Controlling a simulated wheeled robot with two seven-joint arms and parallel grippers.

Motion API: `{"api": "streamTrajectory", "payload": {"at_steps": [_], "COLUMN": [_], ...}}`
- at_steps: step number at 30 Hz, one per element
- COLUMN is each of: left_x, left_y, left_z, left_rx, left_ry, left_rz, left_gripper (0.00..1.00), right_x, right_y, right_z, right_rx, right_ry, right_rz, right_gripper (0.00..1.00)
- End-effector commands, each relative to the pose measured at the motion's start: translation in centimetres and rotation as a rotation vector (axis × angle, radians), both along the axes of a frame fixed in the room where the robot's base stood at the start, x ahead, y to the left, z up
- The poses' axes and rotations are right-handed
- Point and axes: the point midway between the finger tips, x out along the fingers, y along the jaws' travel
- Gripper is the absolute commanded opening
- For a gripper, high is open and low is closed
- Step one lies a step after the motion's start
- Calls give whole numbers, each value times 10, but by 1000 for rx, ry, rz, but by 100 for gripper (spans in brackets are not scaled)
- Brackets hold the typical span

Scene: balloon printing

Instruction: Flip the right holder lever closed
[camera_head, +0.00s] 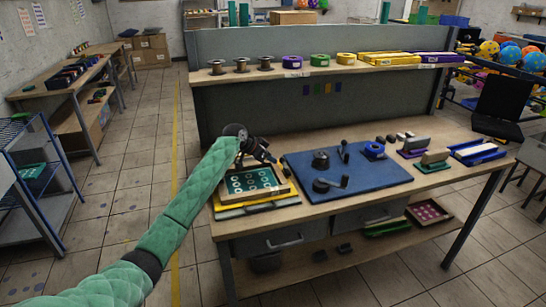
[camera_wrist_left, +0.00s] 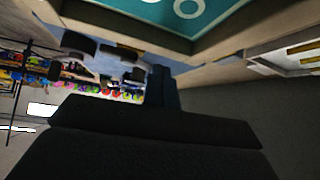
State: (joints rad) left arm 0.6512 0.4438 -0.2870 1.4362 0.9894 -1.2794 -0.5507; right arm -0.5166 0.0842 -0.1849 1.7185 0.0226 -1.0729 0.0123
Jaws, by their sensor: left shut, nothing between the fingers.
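The printing screen (camera_head: 255,181), teal with pale rings in a wooden frame, lies at the left end of the workbench; part of it shows at the top of the left wrist view (camera_wrist_left: 180,12). My left gripper (camera_head: 268,157) is above the back edge of the screen, fingers pointing right. Its dark fingers (camera_wrist_left: 162,88) are together in the left wrist view, with nothing between them. Small dark parts sit by the screen's back right corner, partly hidden by the gripper. My right gripper is out of view.
A shelf (camera_head: 220,76) with spools and tape rolls runs behind the bench.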

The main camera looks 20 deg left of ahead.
Motion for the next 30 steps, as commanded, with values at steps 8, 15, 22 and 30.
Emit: {"api": "streamTrajectory", "payload": {"at_steps": [8,15,22,30], "left_x": [6,6,7,8], "left_y": [-6,-6,-5,-3], "left_z": [-2,-2,-2,-3], "left_rx": [0,1,1,0], "left_ry": [0,-1,-1,1], "left_rz": [0,-1,-15,-57], "left_gripper": [0,0,0,0], "right_x": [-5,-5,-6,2], "right_y": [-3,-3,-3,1], "right_z": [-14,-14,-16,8], "right_rx": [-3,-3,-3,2], "right_ry": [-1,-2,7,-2], "right_rz": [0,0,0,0], "right_gripper": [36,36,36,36]}}
